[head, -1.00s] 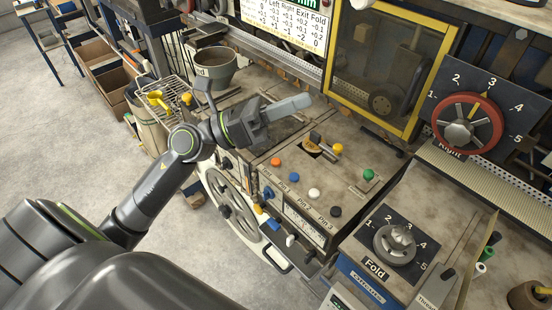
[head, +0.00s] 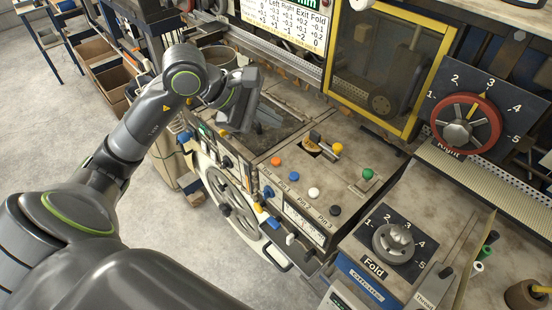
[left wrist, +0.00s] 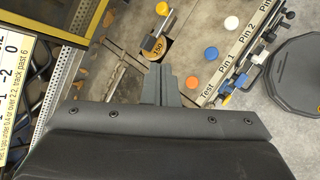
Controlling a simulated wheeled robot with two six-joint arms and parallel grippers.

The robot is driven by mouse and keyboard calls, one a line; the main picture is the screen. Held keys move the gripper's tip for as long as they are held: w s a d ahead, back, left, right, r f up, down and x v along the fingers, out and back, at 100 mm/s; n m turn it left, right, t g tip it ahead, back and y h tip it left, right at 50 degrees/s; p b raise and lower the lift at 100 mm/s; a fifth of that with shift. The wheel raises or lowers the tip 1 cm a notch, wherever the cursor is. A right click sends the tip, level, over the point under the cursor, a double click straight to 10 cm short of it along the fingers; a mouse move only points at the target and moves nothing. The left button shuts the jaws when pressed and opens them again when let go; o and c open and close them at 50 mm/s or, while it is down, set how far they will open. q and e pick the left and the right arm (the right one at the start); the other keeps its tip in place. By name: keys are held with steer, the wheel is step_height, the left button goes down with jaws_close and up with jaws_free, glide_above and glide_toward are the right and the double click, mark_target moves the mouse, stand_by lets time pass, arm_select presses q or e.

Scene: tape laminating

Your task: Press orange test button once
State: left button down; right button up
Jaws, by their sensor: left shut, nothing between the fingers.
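The orange test button (head: 276,161) sits on the machine's worn panel, at the left end of a row of round buttons. It also shows in the left wrist view (left wrist: 192,82), beside the "Test" label (left wrist: 207,91). My left gripper (head: 270,114) is shut and empty, with its fingers over the panel up and left of the orange button in the head view. In the left wrist view the shut fingers (left wrist: 160,76) appear just left of the button, apart from it in the picture. My right gripper is not in view.
A blue button (head: 294,177), a white button (head: 314,193) and a black button (head: 335,211) continue the row. A yellow-tipped lever (head: 337,148) and a green button (head: 368,174) stand nearby. The Fold dial (head: 394,243) is at the right. A yellow-framed guard (head: 372,65) rises behind.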

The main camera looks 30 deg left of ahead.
arm_select(q)
steer(key=b, duration=0.5)
glide_above(271, 163)
step_height(271, 163, down, 8)
steer(key=shift+f+b, duration=0.5)
steer(key=shift+b, duration=0.25)
stand_by(0.7)
stand_by(0.8)
steer(key=shift+f+b, duration=0.4)
steer(key=shift+b, duration=0.4)
